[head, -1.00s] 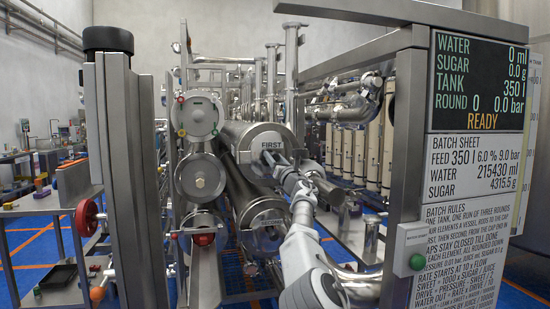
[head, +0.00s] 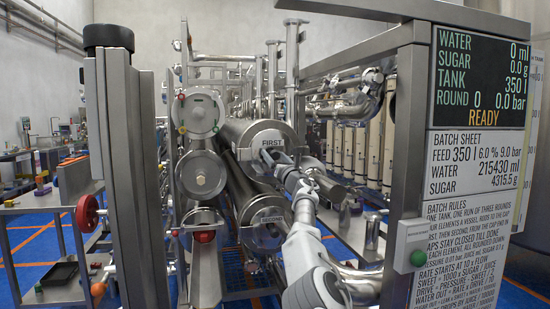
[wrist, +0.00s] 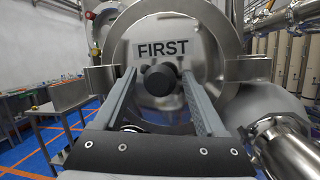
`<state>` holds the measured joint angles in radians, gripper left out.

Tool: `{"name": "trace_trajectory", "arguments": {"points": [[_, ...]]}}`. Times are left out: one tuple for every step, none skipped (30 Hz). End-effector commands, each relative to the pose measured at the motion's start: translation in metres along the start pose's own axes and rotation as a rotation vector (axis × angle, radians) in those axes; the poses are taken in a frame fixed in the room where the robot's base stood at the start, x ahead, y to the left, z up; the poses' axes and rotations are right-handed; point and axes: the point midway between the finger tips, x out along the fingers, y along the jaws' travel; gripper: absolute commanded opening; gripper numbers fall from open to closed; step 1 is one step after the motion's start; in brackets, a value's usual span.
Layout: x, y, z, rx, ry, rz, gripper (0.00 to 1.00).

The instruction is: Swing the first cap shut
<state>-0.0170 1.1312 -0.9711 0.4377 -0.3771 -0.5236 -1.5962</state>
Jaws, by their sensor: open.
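The first cap (head: 268,139) is a round steel disc labelled FIRST at the end of the upper steel vessel (head: 242,130). In the wrist view the cap (wrist: 190,100) faces me nearly square and fills the upper middle, with a dark round knob (wrist: 160,79) below its label. My gripper (wrist: 159,74) is open, one finger on each side of the knob. I cannot tell whether the fingers touch it. In the head view my gripper (head: 282,168) is in front of the cap and covers part of it. Whether the cap is fully seated is not clear.
A second round cap (head: 266,222) is below the first. Steel drums (head: 201,174) stand to the left. A frame post with a green button (head: 416,258) and a display reading READY (head: 478,80) are close on the right. Pipes (wrist: 285,145) run right of the gripper.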

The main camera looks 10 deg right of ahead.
Motion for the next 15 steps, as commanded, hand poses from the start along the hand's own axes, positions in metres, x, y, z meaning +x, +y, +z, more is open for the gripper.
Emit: {"name": "trace_trajectory", "arguments": {"points": [[0.0, 0.0, 0.0, 0.0, -0.001, 0.0, 0.73], [0.0, 0.0, 0.0, 0.0, -0.001, 0.0, 0.73], [-0.001, 0.0, 0.0, 0.0, -0.001, 0.0, 0.73], [-0.001, 0.0, 0.0, 0.0, -0.001, 0.0, 0.73], [-0.002, 0.0, 0.0, 0.0, -0.001, 0.0, 0.73], [-0.003, 0.0, 0.0, 0.0, -0.002, 0.0, 0.73], [-0.004, 0.0, 0.0, 0.0, -0.002, 0.0, 0.73], [-0.005, 0.0, 0.0, -0.001, -0.003, 0.0, 0.73], [-0.007, 0.0, -0.001, -0.001, -0.002, -0.001, 0.73], [-0.009, 0.0, -0.001, -0.001, -0.003, 0.0, 0.73], [-0.011, 0.0, -0.001, -0.001, -0.003, -0.001, 0.73], [-0.015, 0.0, -0.002, -0.001, -0.003, -0.001, 0.73], [-0.017, 0.0, -0.002, -0.001, -0.003, -0.001, 0.73], [-0.019, 0.0, -0.002, -0.001, -0.003, -0.001, 0.73], [-0.023, 0.0, -0.002, -0.001, -0.003, -0.001, 0.73]]}}
